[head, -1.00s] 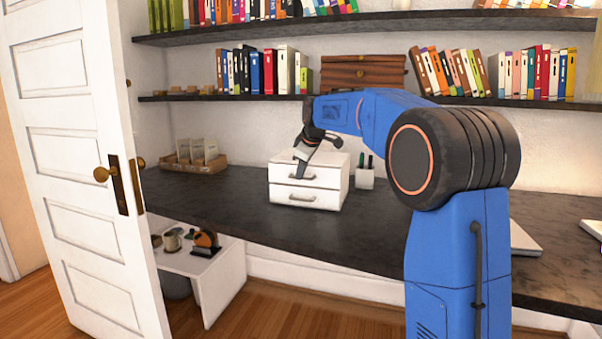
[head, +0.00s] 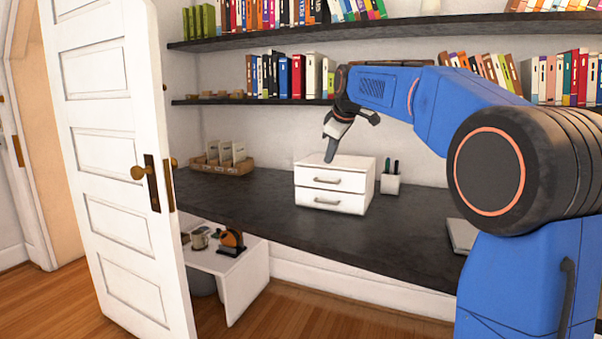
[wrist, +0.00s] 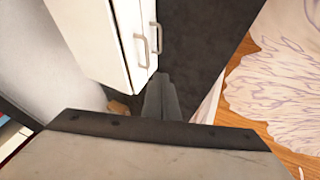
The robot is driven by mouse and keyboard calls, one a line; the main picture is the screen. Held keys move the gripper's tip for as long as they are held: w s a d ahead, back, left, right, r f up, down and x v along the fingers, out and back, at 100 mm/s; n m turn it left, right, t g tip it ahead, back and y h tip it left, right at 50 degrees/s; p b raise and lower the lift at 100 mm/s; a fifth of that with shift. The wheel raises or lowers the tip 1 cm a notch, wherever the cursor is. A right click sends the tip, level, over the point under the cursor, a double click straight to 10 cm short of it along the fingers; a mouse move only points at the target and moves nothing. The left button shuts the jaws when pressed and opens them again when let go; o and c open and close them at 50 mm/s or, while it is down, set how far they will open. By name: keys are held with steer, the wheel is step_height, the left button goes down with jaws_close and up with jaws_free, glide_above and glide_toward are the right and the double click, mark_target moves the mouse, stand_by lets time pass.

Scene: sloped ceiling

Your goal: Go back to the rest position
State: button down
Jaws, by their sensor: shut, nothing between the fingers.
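My gripper (head: 331,150) is shut and empty. In the head view it points down in front of the upper part of the white two-drawer box (head: 333,185), and I cannot tell whether it touches the box. My blue arm reaches to it from the right. In the wrist view the gripper (wrist: 161,98) shows as closed grey fingers beside the white drawer box (wrist: 112,40), whose handles face right. Both drawers look shut.
The drawer box stands on a dark desk (head: 262,225) under shelves of books. A pen cup (head: 390,184) stands to its right, a wooden card tray (head: 222,165) to its left. An open white door (head: 110,180) is at the left. A low white table (head: 240,275) stands below.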

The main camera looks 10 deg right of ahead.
steer(key=s+f+m, duration=0.3)
steer(key=s+f, duration=0.6)
steer(key=s, duration=0.7)
steer(key=s+f+m+g, duration=0.1)
steer(key=s+f+m, duration=0.2)
steer(key=s+f, duration=0.7)
steer(key=s+a+f+m, duration=0.1)
steer(key=s+f+m, duration=0.3)
steer(key=s+f, duration=0.6)
steer(key=s, duration=1.2)
steer(key=shift+s+f+g, duration=0.2)
steer(key=shift+g, duration=0.2)
steer(key=shift+a, duration=0.1)
